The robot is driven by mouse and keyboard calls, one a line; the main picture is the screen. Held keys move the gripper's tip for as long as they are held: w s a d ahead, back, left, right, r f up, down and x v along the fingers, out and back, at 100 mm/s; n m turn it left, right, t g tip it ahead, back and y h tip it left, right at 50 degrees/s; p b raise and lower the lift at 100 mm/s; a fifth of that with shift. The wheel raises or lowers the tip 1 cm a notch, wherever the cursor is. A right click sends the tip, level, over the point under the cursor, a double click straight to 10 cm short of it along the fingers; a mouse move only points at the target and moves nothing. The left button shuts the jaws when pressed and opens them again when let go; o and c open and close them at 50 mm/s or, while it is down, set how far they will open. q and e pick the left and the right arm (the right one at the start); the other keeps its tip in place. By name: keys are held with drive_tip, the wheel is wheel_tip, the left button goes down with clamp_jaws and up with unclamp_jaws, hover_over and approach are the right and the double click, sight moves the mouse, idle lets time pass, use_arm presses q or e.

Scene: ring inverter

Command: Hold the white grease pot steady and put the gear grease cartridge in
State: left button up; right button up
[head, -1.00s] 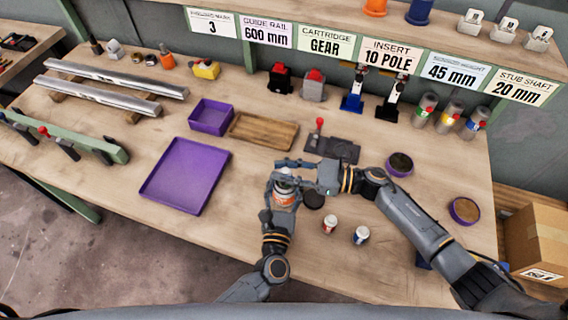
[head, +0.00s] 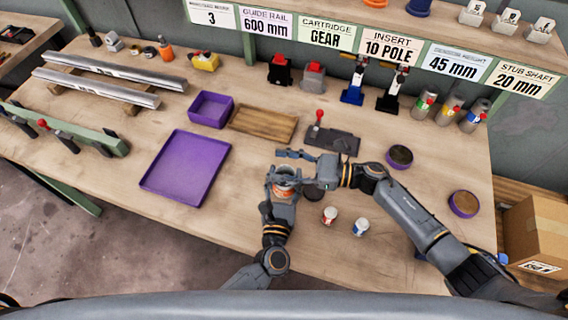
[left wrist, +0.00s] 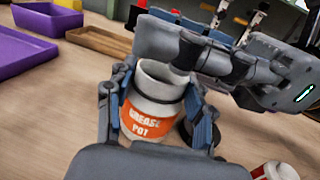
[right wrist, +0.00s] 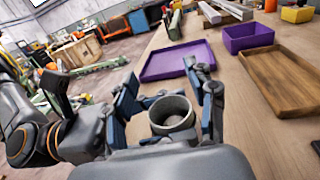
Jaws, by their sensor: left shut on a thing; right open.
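The white grease pot (left wrist: 147,108) stands upright with an orange label; its top also shows in the head view (head: 285,176). My left gripper (head: 283,188) is shut around its sides. My right gripper (head: 291,166) is open directly over the pot's mouth, with nothing visibly held. In the right wrist view, the pot's round mouth (right wrist: 172,112) lies between the right fingers and its inside looks grey. I cannot tell whether a cartridge is inside. Two small white cartridges, one with red (head: 329,215) and one with blue (head: 360,227), stand to the right. I cannot read their labels.
A dark round lid (head: 314,195) lies right beside the pot. Behind are a purple tray (head: 186,172), a purple bin (head: 211,109), a wooden tray (head: 263,124) and a dark fixture with a red knob (head: 333,140). The bench's front middle is clear.

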drive_tip(key=s+d, duration=0.2)
drive_tip(key=d, duration=1)
use_arm(q)
drive_tip(key=shift+f, duration=0.1)
drive_tip(key=o, duration=1.3)
use_arm(e)
drive_tip(key=shift+w, duration=0.1)
use_arm(q)
drive_tip(key=s, duration=0.4)
drive_tip(key=s+a, duration=0.1)
drive_tip(key=s, duration=0.7)
drive_tip(key=shift+a, duration=0.25)
use_arm(e)
drive_tip(key=shift+a, duration=0.1)
